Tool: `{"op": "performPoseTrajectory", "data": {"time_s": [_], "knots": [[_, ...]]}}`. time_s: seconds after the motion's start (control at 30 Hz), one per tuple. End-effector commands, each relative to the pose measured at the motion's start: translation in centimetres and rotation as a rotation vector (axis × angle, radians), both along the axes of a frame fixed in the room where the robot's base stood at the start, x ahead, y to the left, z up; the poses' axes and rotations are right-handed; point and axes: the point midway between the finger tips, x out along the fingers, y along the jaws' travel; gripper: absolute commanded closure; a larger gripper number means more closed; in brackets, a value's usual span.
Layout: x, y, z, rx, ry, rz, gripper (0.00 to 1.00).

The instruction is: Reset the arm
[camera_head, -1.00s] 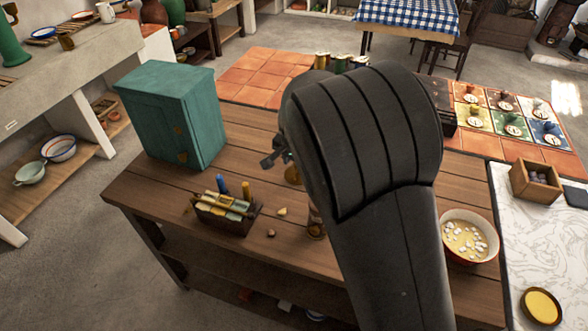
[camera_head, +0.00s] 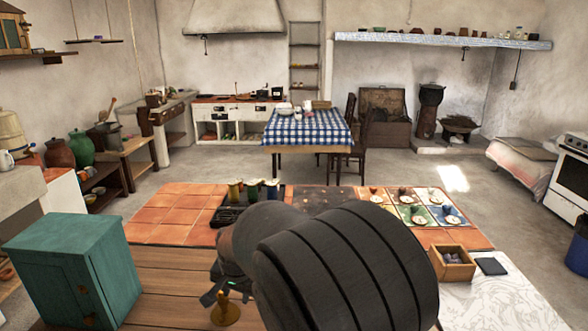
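My arm (camera_head: 345,265) rises large and dark grey in the lower middle of the view, over the wooden counter (camera_head: 165,275). My gripper (camera_head: 216,294) shows only in part, at the lower left of the arm. It is just above or beside a small brass object (camera_head: 226,313) on the counter. The arm hides much of the gripper. I cannot tell whether its fingers are open or touch the brass object.
A teal cabinet (camera_head: 75,270) stands at the left. Several cups stand by a dark tray (camera_head: 228,214) on the terracotta tiles (camera_head: 165,215). Coloured place mats (camera_head: 425,206) with cups and a wooden box (camera_head: 452,263) are at the right. A checked table (camera_head: 305,130) stands beyond.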

Motion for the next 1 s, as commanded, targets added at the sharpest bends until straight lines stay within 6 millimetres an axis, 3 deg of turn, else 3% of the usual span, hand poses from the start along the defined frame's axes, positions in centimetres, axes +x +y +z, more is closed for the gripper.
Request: {"op": "performPoseTrajectory", "data": {"time_s": [0.1, 0.27, 0.5, 0.73, 1.0], "knots": [[-0.7, -4.8, 3.2, 0.026, -0.002, 0.006, 0.63], [-2.6, -10.3, 6.6, 0.042, -0.016, 0.033, 0.63], [-7.0, -17.8, 10.7, 0.036, -0.065, 0.08, 0.63], [-12.4, -23.7, 13.2, -0.015, -0.131, 0.123, 0.63], [-19.4, -28.8, 14.1, -0.133, -0.199, 0.16, 0.63]]}}
